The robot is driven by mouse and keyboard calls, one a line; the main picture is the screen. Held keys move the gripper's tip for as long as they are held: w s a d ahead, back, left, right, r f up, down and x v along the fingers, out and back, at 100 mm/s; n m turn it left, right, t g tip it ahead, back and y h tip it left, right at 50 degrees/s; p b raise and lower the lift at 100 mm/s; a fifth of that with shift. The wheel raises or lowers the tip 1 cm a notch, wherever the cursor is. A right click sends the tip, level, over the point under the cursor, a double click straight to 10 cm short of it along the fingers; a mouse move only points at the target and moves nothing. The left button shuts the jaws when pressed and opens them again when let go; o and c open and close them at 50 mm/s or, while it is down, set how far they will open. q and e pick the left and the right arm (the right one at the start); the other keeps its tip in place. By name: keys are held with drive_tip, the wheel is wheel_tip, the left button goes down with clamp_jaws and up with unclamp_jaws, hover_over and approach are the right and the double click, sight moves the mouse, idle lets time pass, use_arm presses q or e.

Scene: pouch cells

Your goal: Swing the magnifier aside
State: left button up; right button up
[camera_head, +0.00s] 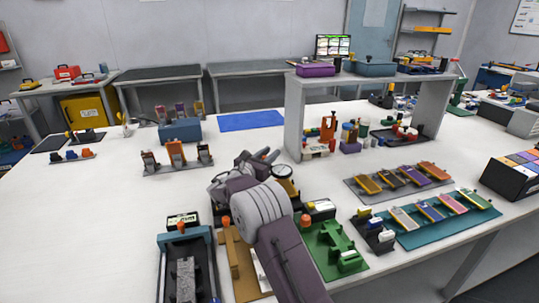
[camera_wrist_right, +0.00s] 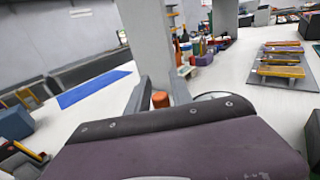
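A round piece with a dark and yellow body and a pale rim, which looks like the magnifier head (camera_head: 284,181), stands just right of my right gripper in the head view. In the right wrist view, part of a round rim (camera_wrist_right: 212,96) shows behind the gripper body, which hides the rest. My right gripper (camera_head: 258,157) points away over the bench, its fingers apart. In the right wrist view an orange knob (camera_wrist_right: 160,99) shows between the fingers; I cannot tell whether they touch it. The magnifier's arm and base are mostly hidden. My left gripper is out of view.
A grey-framed machine (camera_head: 186,270) and green fixture (camera_head: 338,248) flank my right arm. A raised shelf (camera_head: 294,120) stands behind, its post close beyond the fingers. Trays of pouch cells (camera_head: 432,228) lie right.

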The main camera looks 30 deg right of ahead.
clamp_jaws()
idle(1.2)
